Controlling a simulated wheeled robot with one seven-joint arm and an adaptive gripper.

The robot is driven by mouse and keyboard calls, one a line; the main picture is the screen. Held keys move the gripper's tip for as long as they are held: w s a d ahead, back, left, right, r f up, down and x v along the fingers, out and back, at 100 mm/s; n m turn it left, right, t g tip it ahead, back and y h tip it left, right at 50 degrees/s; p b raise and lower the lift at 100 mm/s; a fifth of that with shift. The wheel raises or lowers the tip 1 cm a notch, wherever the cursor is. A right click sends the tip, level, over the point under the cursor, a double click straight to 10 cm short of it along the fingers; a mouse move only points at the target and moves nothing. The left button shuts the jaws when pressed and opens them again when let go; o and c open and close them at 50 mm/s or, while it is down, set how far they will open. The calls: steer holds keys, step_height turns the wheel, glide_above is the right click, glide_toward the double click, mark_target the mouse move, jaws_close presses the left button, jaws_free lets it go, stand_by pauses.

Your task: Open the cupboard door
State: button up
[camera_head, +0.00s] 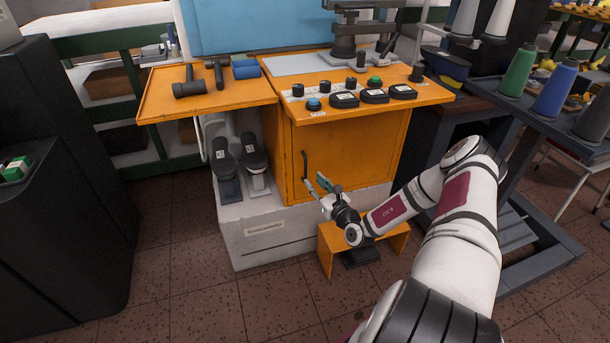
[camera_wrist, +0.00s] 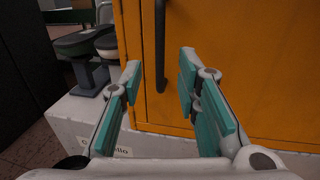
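The orange cupboard door (camera_head: 355,150) is shut on the front of the machine cabinet. Its dark vertical handle (camera_head: 305,168) is near the door's left edge. In the wrist view the handle (camera_wrist: 160,45) stands upright on the door (camera_wrist: 235,60), beyond and between the two fingers. My gripper (camera_head: 318,184) is in front of the door's lower left part, close to the handle's lower end. In the wrist view my gripper (camera_wrist: 160,85) has its teal-padded fingers spread apart with nothing between them. I cannot tell the exact gap between fingertips and handle.
An orange shelf (camera_head: 205,95) holding hammers juts out at the left. Shoe-last devices (camera_head: 240,165) stand under it on the white base (camera_head: 270,235). A small orange step (camera_head: 325,248) is on the floor below my arm. A dark table with thread cones (camera_head: 555,88) is at the right.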

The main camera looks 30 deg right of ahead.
mark_target(306, 173)
steer(key=w, duration=0.2)
steer(key=w+b, duration=0.1)
steer(key=w, duration=0.4)
steer(key=shift+d, duration=0.3)
steer(key=shift+s, duration=0.1)
jaws_close()
